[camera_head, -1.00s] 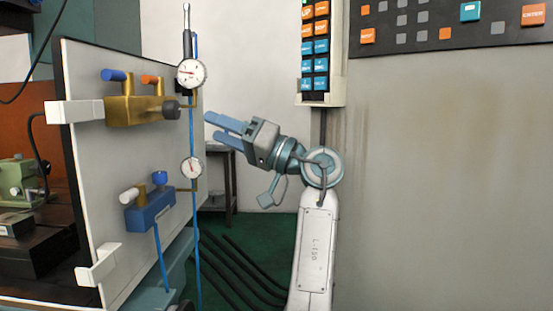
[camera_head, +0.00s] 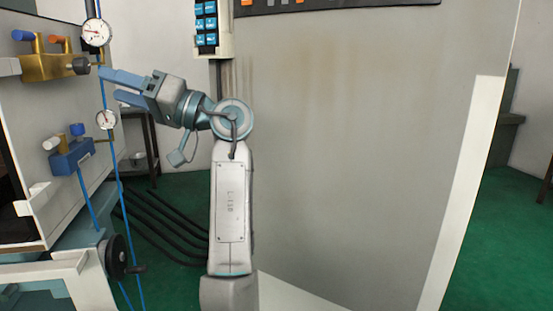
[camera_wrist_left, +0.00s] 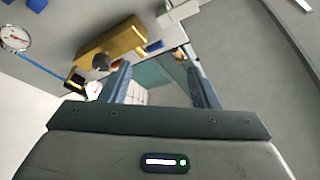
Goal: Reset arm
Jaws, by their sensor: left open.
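My left arm stands upright in the middle of the head view, with its wrist bent over to the left. My left gripper (camera_head: 119,87) is open and points left toward the panel with gauges, with nothing between its fingers. In the left wrist view my left gripper (camera_wrist_left: 160,85) shows two blue-grey fingers spread apart. The brass valve block (camera_head: 45,67) is left of the fingertips in the head view and beyond them in the wrist view (camera_wrist_left: 112,45). My right gripper is not in view.
An upper dial gauge (camera_head: 96,32) and a lower one (camera_head: 106,119) sit by blue tubing. A blue valve block (camera_head: 72,157) is below. A black handwheel (camera_head: 117,257) stands lower left. A large grey panel (camera_head: 340,150) is behind my arm. Green floor (camera_head: 500,240) is open at right.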

